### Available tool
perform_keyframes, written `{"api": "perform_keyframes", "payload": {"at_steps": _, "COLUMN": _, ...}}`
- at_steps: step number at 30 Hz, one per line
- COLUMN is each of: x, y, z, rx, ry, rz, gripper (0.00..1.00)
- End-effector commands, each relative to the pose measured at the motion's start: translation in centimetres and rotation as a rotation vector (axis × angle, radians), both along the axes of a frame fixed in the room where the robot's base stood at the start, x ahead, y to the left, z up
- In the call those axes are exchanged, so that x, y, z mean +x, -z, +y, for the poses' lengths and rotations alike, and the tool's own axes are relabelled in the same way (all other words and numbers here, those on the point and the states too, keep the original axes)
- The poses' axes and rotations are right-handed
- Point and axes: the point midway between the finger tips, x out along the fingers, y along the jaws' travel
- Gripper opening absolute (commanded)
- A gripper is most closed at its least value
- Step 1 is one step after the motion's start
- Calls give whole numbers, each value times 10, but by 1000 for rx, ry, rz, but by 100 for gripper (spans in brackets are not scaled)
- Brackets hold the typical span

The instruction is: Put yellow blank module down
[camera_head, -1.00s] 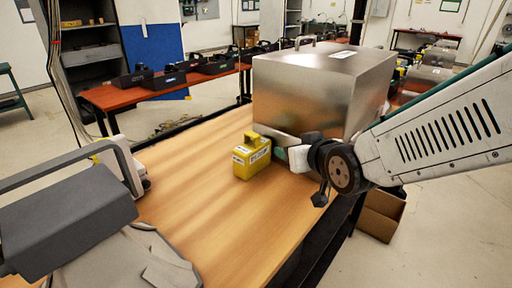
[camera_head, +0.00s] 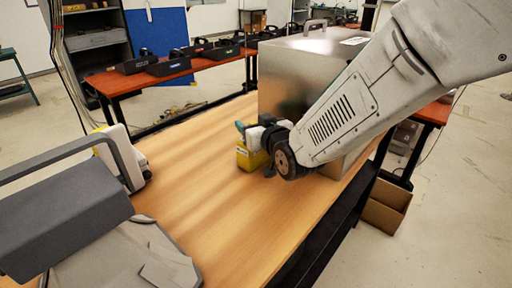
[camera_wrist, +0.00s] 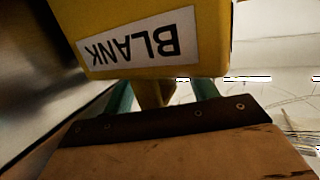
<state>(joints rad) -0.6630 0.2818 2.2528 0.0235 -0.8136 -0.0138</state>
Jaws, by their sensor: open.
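The yellow blank module (camera_head: 245,159) stands on the wooden tabletop in the head view, just in front of the large metal box. My gripper (camera_head: 246,132) is at its upper part and hides much of its top and right side. In the wrist view the yellow module (camera_wrist: 218,50) fills the upper middle, with its white "BLANK" label upside down. My gripper's two teal fingers (camera_wrist: 163,92) reach toward it, spread apart on either side of a narrow yellow part. The gripper is open. Whether the fingers touch the module cannot be told.
The large metal box (camera_head: 285,75) stands close behind the module. A wide stretch of the wooden tabletop (camera_head: 200,190) is clear to the left and front. A white and yellow device (camera_head: 124,157) sits at the left edge. Cardboard bins (camera_head: 385,205) are below at right.

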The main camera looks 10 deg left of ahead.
Motion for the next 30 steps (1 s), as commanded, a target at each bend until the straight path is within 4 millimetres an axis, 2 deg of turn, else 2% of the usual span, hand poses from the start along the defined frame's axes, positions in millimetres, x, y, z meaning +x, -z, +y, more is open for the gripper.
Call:
{"api": "perform_keyframes", "payload": {"at_steps": 6, "x": 1, "y": 0, "z": 1, "rx": 0, "ry": 0, "rz": 0, "gripper": 58}}
{"api": "perform_keyframes", "payload": {"at_steps": 8, "x": 1, "y": 0, "z": 1, "rx": 0, "ry": 0, "rz": 0, "gripper": 44}}
{"api": "perform_keyframes", "payload": {"at_steps": 12, "x": 0, "y": 0, "z": 1, "rx": 0, "ry": -1, "rz": 0, "gripper": 5}}
{"api": "perform_keyframes", "payload": {"at_steps": 13, "x": 0, "y": 0, "z": 1, "rx": 0, "ry": -1, "rz": 0, "gripper": 0}}
{"api": "perform_keyframes", "payload": {"at_steps": 24, "x": 0, "y": -1, "z": 1, "rx": 1, "ry": -1, "rz": -1, "gripper": 0}}
{"api": "perform_keyframes", "payload": {"at_steps": 30, "x": 1, "y": -13, "z": 0, "rx": 2, "ry": 0, "rz": -3, "gripper": 0}}
